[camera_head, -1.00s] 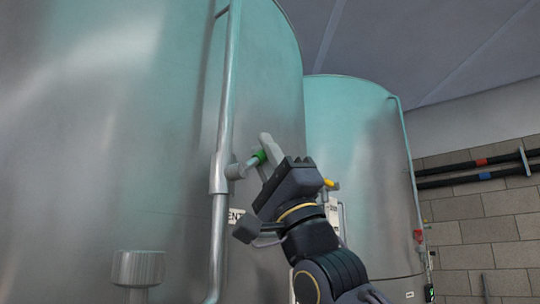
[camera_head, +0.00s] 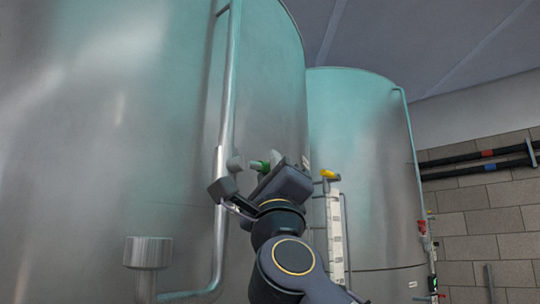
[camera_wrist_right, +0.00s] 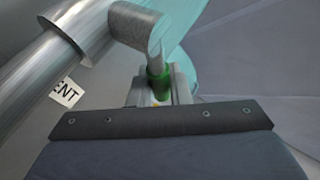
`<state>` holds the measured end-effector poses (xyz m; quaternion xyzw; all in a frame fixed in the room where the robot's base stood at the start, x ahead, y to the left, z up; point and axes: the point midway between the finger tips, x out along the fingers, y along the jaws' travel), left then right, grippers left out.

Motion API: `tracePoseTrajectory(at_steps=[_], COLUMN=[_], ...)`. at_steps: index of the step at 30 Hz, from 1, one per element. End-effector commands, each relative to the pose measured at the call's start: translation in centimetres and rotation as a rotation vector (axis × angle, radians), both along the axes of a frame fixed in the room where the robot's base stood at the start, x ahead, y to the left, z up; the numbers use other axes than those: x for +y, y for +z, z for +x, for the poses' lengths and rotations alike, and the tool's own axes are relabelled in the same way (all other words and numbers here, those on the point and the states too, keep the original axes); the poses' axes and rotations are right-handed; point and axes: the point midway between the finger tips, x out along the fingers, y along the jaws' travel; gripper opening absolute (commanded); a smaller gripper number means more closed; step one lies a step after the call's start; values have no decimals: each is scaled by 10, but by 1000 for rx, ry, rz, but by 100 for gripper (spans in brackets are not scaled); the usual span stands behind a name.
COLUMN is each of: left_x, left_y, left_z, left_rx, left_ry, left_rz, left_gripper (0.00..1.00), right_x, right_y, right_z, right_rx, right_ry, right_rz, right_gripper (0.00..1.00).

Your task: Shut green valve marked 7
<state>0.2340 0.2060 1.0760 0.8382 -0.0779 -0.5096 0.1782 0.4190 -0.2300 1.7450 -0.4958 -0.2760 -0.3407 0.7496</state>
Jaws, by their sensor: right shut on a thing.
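The green valve (camera_head: 260,166) sits on a short grey stub off the vertical pipe on the large near tank. My right gripper (camera_head: 272,172) is at it, partly hiding it. In the right wrist view the green valve (camera_wrist_right: 158,84) shows between the two pale fingers of my right gripper (camera_wrist_right: 160,93), which are shut on it. The valve's handle is mostly hidden by the gripper, so I cannot tell its angle. No 7 can be read. My left gripper is not in view.
The near steel tank (camera_head: 110,120) fills the left, with its vertical pipe (camera_head: 229,90) close beside my gripper. A second tank (camera_head: 365,130) stands behind to the right, with a yellow-handled valve (camera_head: 328,174) and a white gauge strip (camera_head: 336,235). A grey capped fitting (camera_head: 148,252) stands lower left.

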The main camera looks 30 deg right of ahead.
Motion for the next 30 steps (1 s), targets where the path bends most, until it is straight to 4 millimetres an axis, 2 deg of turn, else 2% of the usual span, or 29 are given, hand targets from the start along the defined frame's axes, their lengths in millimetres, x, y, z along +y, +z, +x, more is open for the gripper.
tracePoseTrajectory(at_steps=[9, 22, 23, 24, 27, 30], left_x=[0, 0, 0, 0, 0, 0], left_y=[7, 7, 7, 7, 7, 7], left_z=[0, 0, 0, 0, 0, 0], left_rx=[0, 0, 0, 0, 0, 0], left_ry=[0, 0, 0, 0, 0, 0], left_rz=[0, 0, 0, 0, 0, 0], left_gripper=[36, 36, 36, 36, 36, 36], right_x=[1, 0, 0, 0, 0, 0], right_y=[-7, -8, -8, -8, -7, -7], right_z=[1, 1, 1, 1, 1, 1], right_rx=[35, 38, 38, 38, 37, 36], right_ry=[1, 1, 1, 1, 1, 1], right_rz=[80, 90, 90, 90, 90, 90], right_gripper=[0, 0, 18, 24, 37, 39])
